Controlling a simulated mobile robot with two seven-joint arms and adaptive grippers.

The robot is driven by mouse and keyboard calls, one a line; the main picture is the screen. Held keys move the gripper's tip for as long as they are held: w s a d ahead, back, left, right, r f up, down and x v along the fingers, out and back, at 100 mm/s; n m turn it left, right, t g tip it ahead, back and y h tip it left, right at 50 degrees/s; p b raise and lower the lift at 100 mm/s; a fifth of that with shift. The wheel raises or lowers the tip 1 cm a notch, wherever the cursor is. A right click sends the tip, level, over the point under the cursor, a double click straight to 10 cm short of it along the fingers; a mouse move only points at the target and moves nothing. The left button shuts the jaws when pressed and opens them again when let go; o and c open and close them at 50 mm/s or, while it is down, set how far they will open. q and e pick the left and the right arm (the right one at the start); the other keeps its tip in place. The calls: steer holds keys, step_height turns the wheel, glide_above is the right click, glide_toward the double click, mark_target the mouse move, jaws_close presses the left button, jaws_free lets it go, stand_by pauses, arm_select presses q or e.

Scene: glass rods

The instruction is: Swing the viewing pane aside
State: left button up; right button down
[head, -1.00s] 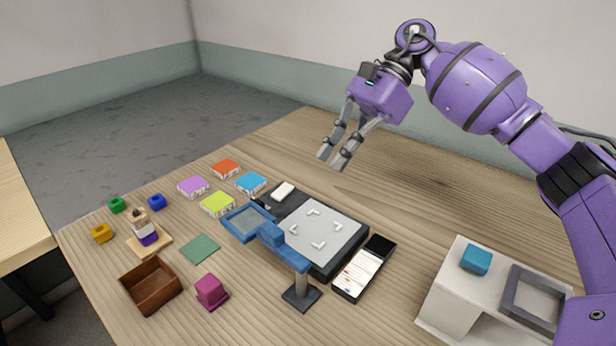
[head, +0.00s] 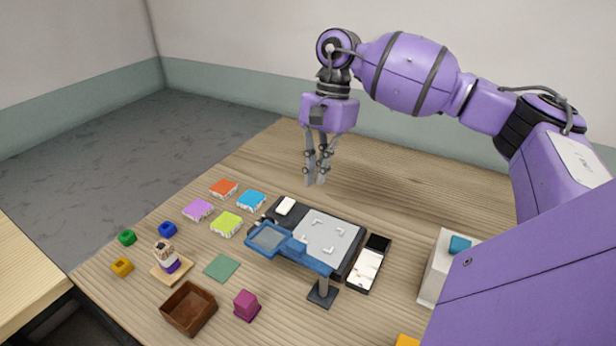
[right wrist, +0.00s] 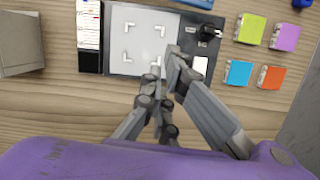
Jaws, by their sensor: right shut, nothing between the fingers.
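The viewing pane (head: 268,238) is a blue square frame with a greyish clear middle. A blue arm (head: 308,259) joins it to a post on a dark foot (head: 323,294). The pane hangs over the left front edge of a black device with a pale plate (head: 326,236). My right gripper (head: 314,184) points down behind the device, above the table and apart from the pane. Its fingers are shut and empty; they also show in the right wrist view (right wrist: 164,65). A bit of blue (right wrist: 197,3) shows at that view's top edge. My left gripper is not in view.
A phone-like slab (head: 369,264) lies right of the device. Several coloured blocks, a brown tray (head: 205,318), a green square (head: 221,268) and a magenta block (head: 247,306) lie left and front. A white stand (head: 433,270) is at right. The table behind the device is clear.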

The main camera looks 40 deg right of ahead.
steer(key=p+x, duration=0.1)
steer(key=x, duration=0.6)
steer(key=shift+a+f, duration=0.15)
steer(key=shift+a, duration=0.05)
steer(key=a, duration=0.1)
steer(key=s+a+p, duration=0.1)
steer(key=a, duration=0.1)
steer(key=shift+s+a+f, duration=0.1)
steer(key=shift+a, duration=0.3)
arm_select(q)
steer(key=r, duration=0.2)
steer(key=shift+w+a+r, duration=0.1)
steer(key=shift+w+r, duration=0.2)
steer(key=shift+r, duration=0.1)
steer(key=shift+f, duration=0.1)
arm_select(e)
steer(key=shift+f, duration=0.1)
